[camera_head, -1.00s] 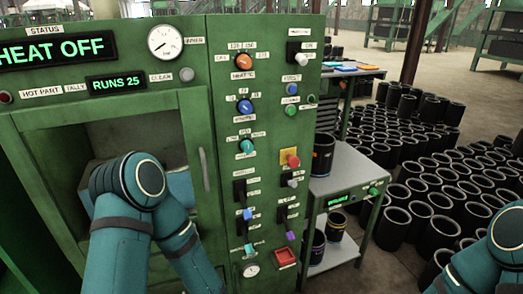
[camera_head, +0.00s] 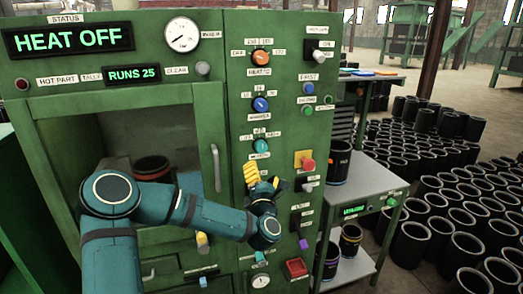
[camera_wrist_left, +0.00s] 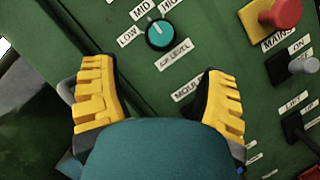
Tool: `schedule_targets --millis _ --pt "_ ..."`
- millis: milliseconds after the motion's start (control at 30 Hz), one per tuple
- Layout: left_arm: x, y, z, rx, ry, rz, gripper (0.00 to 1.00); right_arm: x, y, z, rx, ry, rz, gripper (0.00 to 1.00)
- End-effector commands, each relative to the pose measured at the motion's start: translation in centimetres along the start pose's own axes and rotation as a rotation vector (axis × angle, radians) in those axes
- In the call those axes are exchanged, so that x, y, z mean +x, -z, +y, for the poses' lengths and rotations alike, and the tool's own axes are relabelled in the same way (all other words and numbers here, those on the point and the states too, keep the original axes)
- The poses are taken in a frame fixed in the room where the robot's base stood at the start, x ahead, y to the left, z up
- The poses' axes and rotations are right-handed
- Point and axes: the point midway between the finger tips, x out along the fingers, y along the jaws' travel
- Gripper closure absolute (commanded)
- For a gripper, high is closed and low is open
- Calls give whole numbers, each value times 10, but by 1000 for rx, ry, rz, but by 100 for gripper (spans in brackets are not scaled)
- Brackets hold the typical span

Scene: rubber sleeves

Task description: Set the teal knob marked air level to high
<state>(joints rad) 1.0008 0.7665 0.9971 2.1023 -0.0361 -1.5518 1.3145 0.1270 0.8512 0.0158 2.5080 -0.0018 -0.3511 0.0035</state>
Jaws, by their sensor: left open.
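The teal air level knob (camera_head: 261,146) is on the green panel below the blue knob. In the left wrist view the teal knob (camera_wrist_left: 160,35) shows near the top, labelled LOW, MID and HIGH; its white mark points up towards MID. My left gripper (camera_head: 262,181) is just below the knob in the head view. Its yellow fingers (camera_wrist_left: 154,80) are open and empty, spread to either side below the knob, and do not touch it. My right gripper is in neither view.
The orange knob (camera_head: 261,56) and blue knob (camera_head: 261,104) sit above. A red mushroom button (camera_head: 307,165) on a yellow plate and toggle switches lie to the right of the gripper. A door handle (camera_head: 216,167) stands to the left.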

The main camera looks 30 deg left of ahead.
Motion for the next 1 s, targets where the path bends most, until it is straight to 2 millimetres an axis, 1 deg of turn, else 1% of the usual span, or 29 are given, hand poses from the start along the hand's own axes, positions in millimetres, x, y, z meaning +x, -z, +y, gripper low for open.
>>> schedule_targets --millis 33,300,500,600,700,1000 --pt "10 0 1 0 -4 1 27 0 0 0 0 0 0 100" --pt "63 0 0 1 -1 1 27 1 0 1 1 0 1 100" --pt "95 0 -1 1 1 0 27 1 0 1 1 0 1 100" --pt "104 0 -2 2 2 0 27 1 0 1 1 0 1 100" --pt "110 0 -2 3 4 -1 27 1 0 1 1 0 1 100" --pt "113 0 -2 4 4 -1 27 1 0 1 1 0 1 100"
